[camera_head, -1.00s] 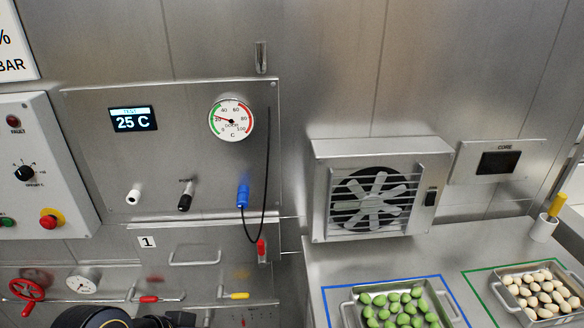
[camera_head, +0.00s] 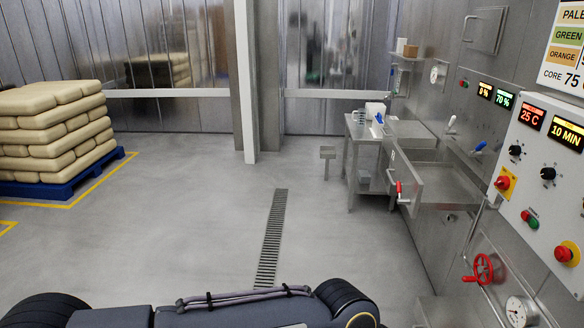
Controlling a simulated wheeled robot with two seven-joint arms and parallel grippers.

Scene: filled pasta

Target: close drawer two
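A steel drawer (camera_head: 411,176) stands pulled out from the steel machine on the right of the head view. Its front panel faces left, and its open top shows behind the panel. A small pale label is on the front, too small to read, so I cannot tell its number. A handle with a red part (camera_head: 399,188) is on the front. Neither gripper is in view. Dark parts of my own body or arms fill the bottom edge.
A control panel (camera_head: 541,177) with displays and knobs is at the right, above a red handwheel (camera_head: 484,269). A steel table (camera_head: 352,160) stands behind the drawer. Stacked sacks (camera_head: 52,130) rest on a blue pallet (camera_head: 60,190) at left. The floor between, with a drain grate (camera_head: 272,238), is clear.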

